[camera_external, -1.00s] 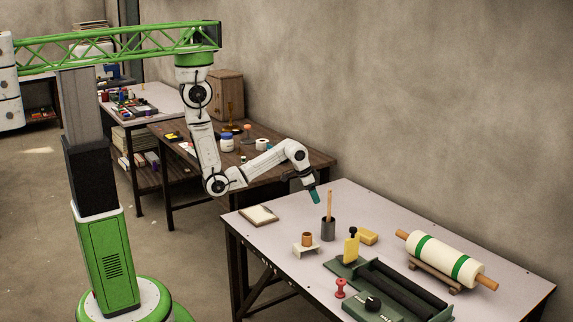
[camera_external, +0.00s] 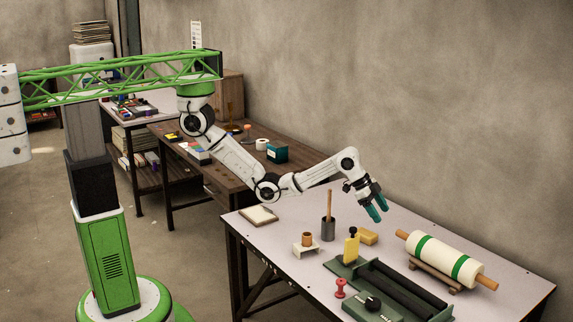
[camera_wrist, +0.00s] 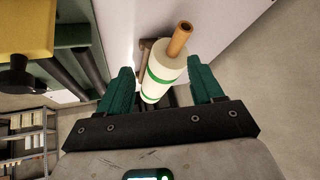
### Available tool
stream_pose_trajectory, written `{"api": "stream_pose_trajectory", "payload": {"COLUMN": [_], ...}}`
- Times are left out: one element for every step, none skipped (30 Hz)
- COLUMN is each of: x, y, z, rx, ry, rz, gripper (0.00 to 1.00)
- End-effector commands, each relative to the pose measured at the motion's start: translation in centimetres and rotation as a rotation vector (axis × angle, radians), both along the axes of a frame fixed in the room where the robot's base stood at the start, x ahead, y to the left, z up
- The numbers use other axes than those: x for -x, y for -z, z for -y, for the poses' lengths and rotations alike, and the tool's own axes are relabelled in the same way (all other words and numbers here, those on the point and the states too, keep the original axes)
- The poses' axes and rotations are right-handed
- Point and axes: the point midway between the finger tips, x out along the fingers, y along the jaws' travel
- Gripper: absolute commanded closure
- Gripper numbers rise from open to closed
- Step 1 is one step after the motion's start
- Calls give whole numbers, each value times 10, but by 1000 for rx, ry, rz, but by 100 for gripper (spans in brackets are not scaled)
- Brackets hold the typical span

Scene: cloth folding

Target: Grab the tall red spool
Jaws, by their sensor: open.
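The red spool (camera_external: 340,288) stands upright near the front edge of the light-topped table (camera_external: 290,212), left of the green machine with dark rollers. It is small, with a narrow waist and wider ends. My gripper (camera_external: 377,213) has teal fingers spread apart and empty, in the air over the far part of the table, up and to the right of the spool. In the wrist view my open fingers (camera_wrist: 162,88) point towards a white roll with green bands, which appears between them. I cannot see the red spool in the wrist view.
The green machine (camera_external: 385,290) lies right of the spool, with a yellow block with a black knob (camera_external: 351,248) behind. The roll (camera_external: 448,259) rests on a wooden cradle.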

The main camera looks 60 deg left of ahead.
Motion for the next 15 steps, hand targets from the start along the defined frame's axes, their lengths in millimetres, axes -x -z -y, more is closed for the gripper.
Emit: {"api": "stream_pose_trajectory", "payload": {"x": [34, 54, 82, 103, 124, 151, 169, 186, 206, 220, 230, 242, 249, 255, 259], "y": [7, 10, 15, 18, 22, 26, 29, 32, 36, 38, 40, 42, 43, 45, 48], "z": [20, 29, 41, 49, 56, 62, 66, 69, 71, 73, 73, 74, 74, 74, 75], "rx": [-17, -27, -43, -56, -72, -93, -107, -123, -140, -154, -165, -177, -185, -191, -196], "ry": [71, 111, 167, 210, 249, 298, 332, 365, 402, 426, 447, 469, 482, 492, 499], "rz": [-20, -34, -53, -67, -82, -100, -113, -123, -137, -145, -153, -159, -163, -167, -171], "gripper": [34, 34, 34, 34, 34, 34, 34, 34, 34, 34, 34, 34, 34, 34, 34]}}
